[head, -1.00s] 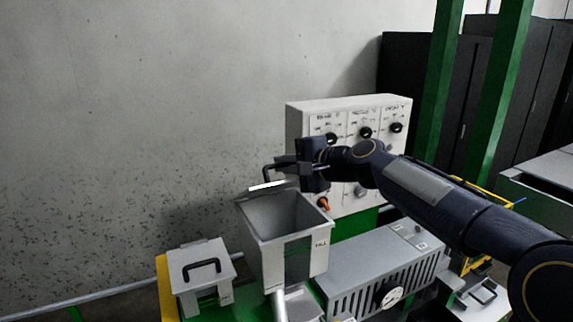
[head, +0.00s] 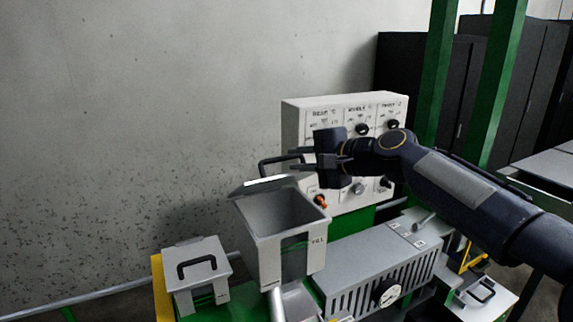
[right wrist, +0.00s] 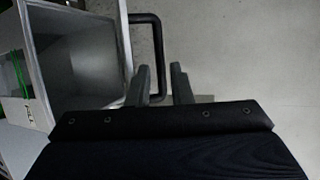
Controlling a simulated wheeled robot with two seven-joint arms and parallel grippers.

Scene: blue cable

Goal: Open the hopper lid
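The grey hopper (head: 290,258) stands open at the top, and I see into it. Its lid (head: 266,182) is tilted up at the hopper's back edge, seen nearly edge-on. The lid's black loop handle (head: 270,164) stands out behind it. My right gripper (head: 293,159) is at the right end of this handle, above the hopper's back right. In the right wrist view the fingers (right wrist: 161,78) are apart, with one side of the handle (right wrist: 158,50) showing between them and gaps on both sides. My left gripper is not in view.
A white control panel (head: 292,125) with knobs stands right behind my right gripper. A smaller box with a handled lid (head: 198,262) is at the left, and a slotted grey housing (head: 375,262) at the right.

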